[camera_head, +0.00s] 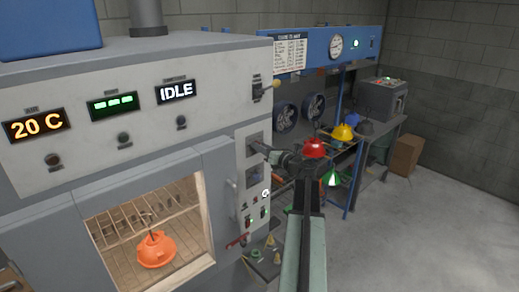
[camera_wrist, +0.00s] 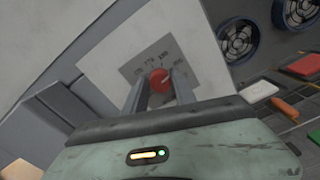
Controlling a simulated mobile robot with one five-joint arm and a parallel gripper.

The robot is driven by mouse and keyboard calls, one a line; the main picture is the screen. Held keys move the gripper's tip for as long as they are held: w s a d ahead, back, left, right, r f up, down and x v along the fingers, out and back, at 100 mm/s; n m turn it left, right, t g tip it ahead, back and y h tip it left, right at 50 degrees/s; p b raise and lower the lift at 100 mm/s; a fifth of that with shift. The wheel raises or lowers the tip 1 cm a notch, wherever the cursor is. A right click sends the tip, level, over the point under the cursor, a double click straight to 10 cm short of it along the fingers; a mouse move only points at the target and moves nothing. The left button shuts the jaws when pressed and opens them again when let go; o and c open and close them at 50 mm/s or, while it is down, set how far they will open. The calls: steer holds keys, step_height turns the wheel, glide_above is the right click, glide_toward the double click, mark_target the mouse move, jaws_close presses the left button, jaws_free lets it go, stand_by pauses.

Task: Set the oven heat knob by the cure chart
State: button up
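In the wrist view, a round red knob (camera_wrist: 160,78) sits on a grey dial plate with printed numbers too blurred to read. My gripper (camera_wrist: 161,82) has its two fingers apart, one on each side of the knob, with small gaps showing; contact is not clear. In the head view, my gripper (camera_head: 258,147) reaches the oven's right-hand control panel and hides the knob there. The oven (camera_head: 190,90) reads "20 C" and "IDLE". The cure chart (camera_head: 290,53) hangs on the blue beam; its text is too small to read.
An orange hood (camera_head: 156,250) hangs behind the oven window. Below the panel dials is a red-handled lever (camera_head: 238,241). Red (camera_head: 314,148) and yellow (camera_head: 342,132) hoods appear near my arm. A cardboard box (camera_head: 406,154) stands at the back; the floor at right is clear.

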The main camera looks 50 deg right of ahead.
steer(key=shift+o, duration=1.1)
steer(key=s, duration=0.7)
steer(key=shift+s+a, duration=0.3)
steer(key=shift+s, duration=0.1)
steer(key=shift+f, duration=0.1)
